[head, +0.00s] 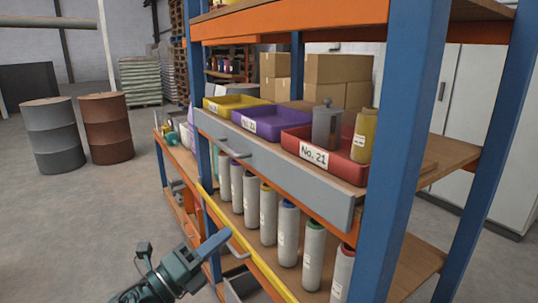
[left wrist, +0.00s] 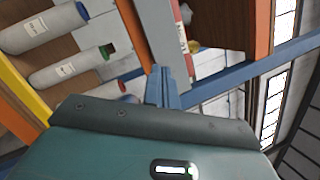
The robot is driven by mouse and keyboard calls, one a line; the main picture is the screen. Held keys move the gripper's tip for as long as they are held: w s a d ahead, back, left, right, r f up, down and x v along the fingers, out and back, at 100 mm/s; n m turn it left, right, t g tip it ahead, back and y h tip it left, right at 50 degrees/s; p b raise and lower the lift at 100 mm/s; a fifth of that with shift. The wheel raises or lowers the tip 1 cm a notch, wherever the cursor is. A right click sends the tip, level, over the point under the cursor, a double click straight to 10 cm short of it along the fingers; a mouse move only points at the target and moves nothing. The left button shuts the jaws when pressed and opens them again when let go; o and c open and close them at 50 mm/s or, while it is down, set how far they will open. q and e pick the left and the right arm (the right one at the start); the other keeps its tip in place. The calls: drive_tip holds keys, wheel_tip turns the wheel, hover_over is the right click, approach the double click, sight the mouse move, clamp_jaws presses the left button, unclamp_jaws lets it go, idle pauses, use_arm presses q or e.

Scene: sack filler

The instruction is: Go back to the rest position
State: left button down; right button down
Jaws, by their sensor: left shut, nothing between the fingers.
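My left gripper (head: 225,236) comes in at the bottom of the head view, in front of the rack's lower shelf near the yellow front rail (head: 247,245). Its blue fingers are together with nothing between them. In the left wrist view the closed fingers (left wrist: 160,76) point towards the rack, and the wrist housing fills the bottom of the picture. I cannot tell whether the fingertips touch the rail or are just in front of it. My right gripper is in neither view.
The blue-post rack (head: 402,120) stands close on the right. Its shelf holds yellow (head: 228,104), purple (head: 262,121) and red (head: 308,157) trays, with several grey cylinders (head: 289,234) below. Two drums (head: 52,135) (head: 107,128) stand at left. The floor between (head: 85,220) is clear.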

use_arm(q)
drive_tip(key=s+a+f+n+g+y+p, duration=0.1)
drive_tip(key=s+f+n+g+y+p, duration=0.1)
drive_tip(key=s+f+n+y, duration=0.4)
drive_tip(key=s+a+f+n+g+y+p, duration=0.2)
drive_tip(key=s+f+n+y, duration=0.4)
drive_tip(key=s+f+n, duration=0.9)
wheel_tip(320, 180, down, 4)
drive_tip(key=n, duration=0.9)
drive_tip(key=shift+s+a, duration=0.25)
drive_tip(key=shift+a, duration=0.05)
